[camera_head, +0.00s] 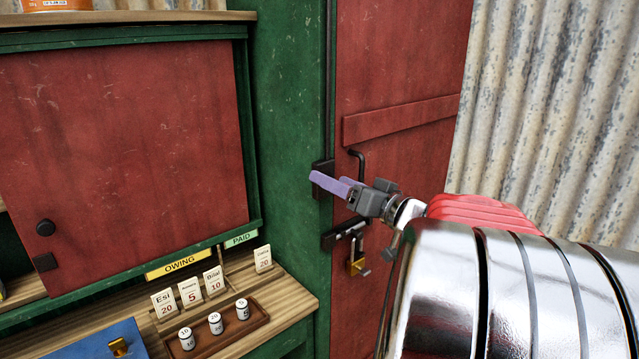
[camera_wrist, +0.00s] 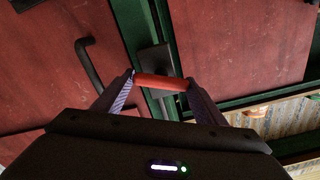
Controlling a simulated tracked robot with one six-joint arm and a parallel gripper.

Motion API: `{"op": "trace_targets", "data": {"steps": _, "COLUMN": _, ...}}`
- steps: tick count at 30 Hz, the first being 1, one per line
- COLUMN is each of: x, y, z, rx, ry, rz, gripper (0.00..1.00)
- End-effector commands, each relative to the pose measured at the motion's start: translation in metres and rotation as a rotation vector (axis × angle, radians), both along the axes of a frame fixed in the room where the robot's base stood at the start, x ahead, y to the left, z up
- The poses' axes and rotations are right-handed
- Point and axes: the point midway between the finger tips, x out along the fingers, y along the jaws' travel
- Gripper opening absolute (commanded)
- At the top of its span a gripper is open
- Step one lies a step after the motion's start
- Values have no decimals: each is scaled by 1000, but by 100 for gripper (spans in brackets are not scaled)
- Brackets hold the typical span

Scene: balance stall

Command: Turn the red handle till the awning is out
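The red handle (camera_wrist: 162,82) shows in the wrist view as a short red bar lying crosswise between my fingertips, in front of a dark plate (camera_wrist: 157,60) on the green post. My gripper (camera_wrist: 162,80) is open, with one purple finger at each end of the bar; I cannot tell whether they touch it. In the head view my gripper (camera_head: 332,181) points left at the green post, and the handle is hidden there. The awning is not in view.
A red door (camera_head: 400,75) with a black pull handle (camera_head: 357,165), a bolt and a brass padlock (camera_head: 357,266) is close beside my gripper. A red shutter (camera_head: 120,150) is at left.

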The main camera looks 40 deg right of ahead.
Motion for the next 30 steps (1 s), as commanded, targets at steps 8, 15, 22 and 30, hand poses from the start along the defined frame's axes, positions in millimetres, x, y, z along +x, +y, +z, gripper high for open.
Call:
{"op": "trace_targets", "data": {"steps": 8, "x": 0, "y": 0, "z": 0, "rx": -1, "ry": 0, "rz": 0, "gripper": 81}}
{"op": "trace_targets", "data": {"steps": 15, "x": -1, "y": 0, "z": 0, "rx": -1, "ry": 0, "rz": 0, "gripper": 81}}
{"op": "trace_targets", "data": {"steps": 22, "x": -16, "y": -2, "z": 0, "rx": -1, "ry": -1, "rz": -4, "gripper": 81}}
{"op": "trace_targets", "data": {"steps": 30, "x": -50, "y": -3, "z": 0, "rx": -3, "ry": 0, "rz": -4, "gripper": 81}}
